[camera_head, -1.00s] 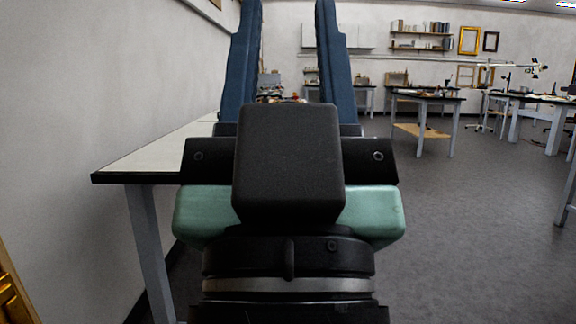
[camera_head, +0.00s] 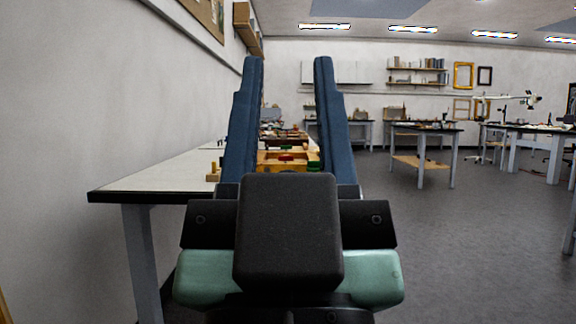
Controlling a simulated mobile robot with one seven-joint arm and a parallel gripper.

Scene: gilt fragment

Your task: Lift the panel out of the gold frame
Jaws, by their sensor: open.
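My gripper (camera_head: 287,62) is in the middle of the head view. Its two long blue fingers stand wide apart, open, with nothing held between them. Several gold-framed pieces are in view. An empty-looking gold frame (camera_head: 463,76) hangs on the far wall, well beyond my gripper. A thin gold-brown sliver (camera_head: 3,308) shows at the lower left edge, too cut off to identify now. No panel in a gold frame can be made out clearly.
A white-topped table (camera_head: 150,182) with a dark edge runs along the left wall. A yellow wooden box (camera_head: 268,160) and other small items are on it, partly behind the fingers. More worktables (camera_head: 420,128) stand at the back right. The grey floor (camera_head: 470,240) at right is open.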

